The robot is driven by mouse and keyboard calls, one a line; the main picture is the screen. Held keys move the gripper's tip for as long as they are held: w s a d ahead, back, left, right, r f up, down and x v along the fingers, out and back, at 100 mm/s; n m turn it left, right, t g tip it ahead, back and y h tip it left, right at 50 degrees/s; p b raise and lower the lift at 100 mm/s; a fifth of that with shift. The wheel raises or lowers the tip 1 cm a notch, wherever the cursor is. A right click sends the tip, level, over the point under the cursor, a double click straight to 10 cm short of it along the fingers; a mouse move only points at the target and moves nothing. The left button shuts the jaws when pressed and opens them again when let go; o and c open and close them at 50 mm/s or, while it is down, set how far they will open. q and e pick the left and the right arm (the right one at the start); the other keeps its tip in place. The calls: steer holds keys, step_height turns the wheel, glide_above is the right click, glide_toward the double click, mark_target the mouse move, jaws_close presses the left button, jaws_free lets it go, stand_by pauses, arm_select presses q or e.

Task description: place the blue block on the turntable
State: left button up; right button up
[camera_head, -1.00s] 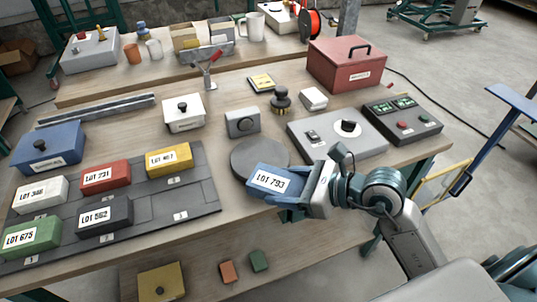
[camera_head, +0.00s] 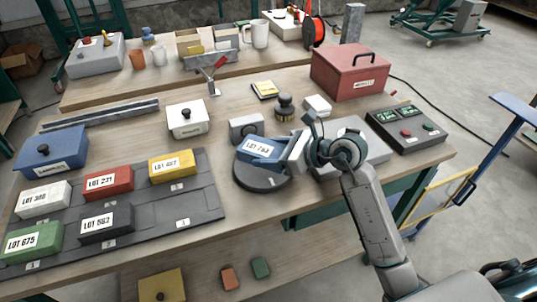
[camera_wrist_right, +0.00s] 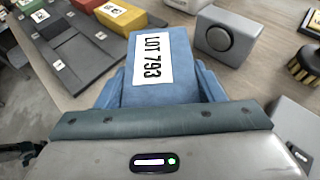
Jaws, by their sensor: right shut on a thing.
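The blue block (camera_head: 261,148), labelled LOT 793, is held by my right gripper (camera_head: 276,153). In the right wrist view the blue block (camera_wrist_right: 161,68) sits between the two blue fingers, its label facing up. The turntable (camera_head: 262,183) is a dark grey disc at the front middle of the table. In the head view the block is over the turntable and covers its back part. I cannot tell whether the block touches the disc. The turntable does not show clearly in the wrist view. My left gripper is not in view.
A grey mat (camera_head: 205,202) with several coloured lot blocks lies left of the turntable. A grey box with a round knob (camera_head: 246,128) stands just behind it. A control box (camera_head: 406,130) and a red case (camera_head: 350,72) stand at the right.

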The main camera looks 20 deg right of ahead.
mark_target(268, 157)
steer(key=shift+w+r, duration=0.1)
steer(key=shift+w, duration=0.55)
step_height(268, 157, down, 3)
steer(key=shift+w+f+p, duration=0.1)
steer(key=shift+f+p, duration=0.05)
steer(key=shift+p, duration=0.5)
steer(key=shift+f, duration=0.2)
steer(key=shift+f, duration=0.1)
steer(key=shift+f, duration=0.15)
steer(key=o, duration=1.4)
steer(key=shift+d+r, duration=0.1)
steer(key=shift+r, duration=0.1)
